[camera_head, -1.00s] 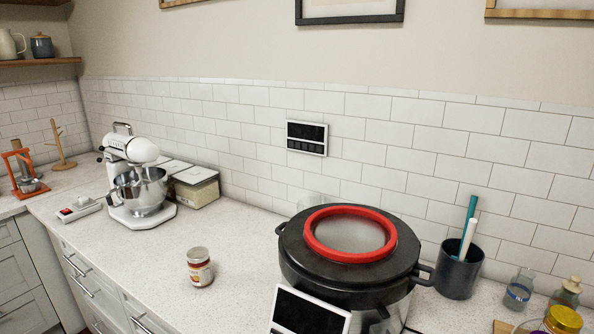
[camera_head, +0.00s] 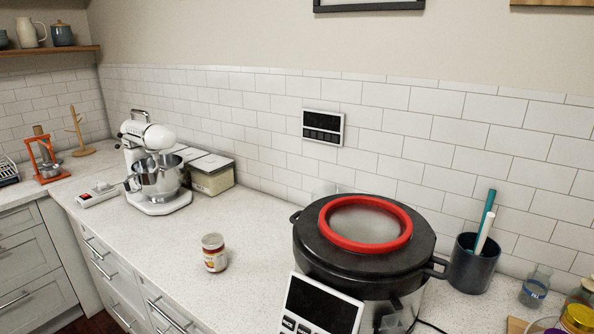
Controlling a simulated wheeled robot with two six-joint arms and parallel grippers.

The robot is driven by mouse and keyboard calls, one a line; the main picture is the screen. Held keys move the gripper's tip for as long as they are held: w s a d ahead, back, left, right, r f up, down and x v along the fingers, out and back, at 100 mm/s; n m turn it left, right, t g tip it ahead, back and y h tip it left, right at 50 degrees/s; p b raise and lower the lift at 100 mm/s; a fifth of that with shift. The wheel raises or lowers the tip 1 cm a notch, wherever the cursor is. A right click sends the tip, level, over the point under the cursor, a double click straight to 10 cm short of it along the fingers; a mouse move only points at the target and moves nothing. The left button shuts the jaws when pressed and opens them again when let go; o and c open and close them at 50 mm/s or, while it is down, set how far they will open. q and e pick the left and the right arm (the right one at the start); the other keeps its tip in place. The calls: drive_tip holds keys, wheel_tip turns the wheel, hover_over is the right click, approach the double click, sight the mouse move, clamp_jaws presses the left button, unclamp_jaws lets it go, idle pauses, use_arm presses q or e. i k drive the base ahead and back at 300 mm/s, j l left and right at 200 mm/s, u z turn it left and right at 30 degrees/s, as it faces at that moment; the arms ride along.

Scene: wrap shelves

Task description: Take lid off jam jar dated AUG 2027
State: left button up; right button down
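A small jam jar (camera_head: 215,254) with red contents, a pale label and a metallic lid (camera_head: 212,240) stands upright on the counter, left of a large black cooker. Its lid is on. The date on its label is too small to read. Neither of my grippers shows in the head view.
The black cooker (camera_head: 318,246) with a red ring and a tilted control panel (camera_head: 322,306) stands right of the jar. A white stand mixer (camera_head: 150,165) stands at the back left. A dark utensil cup (camera_head: 470,268) and glass jars are at right. Counter around the jar is clear.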

sight(215, 261)
drive_tip(key=j+u, duration=0.6)
drive_tip(key=u, duration=0.2)
drive_tip(key=j+u, duration=0.3)
drive_tip(key=u, duration=0.15)
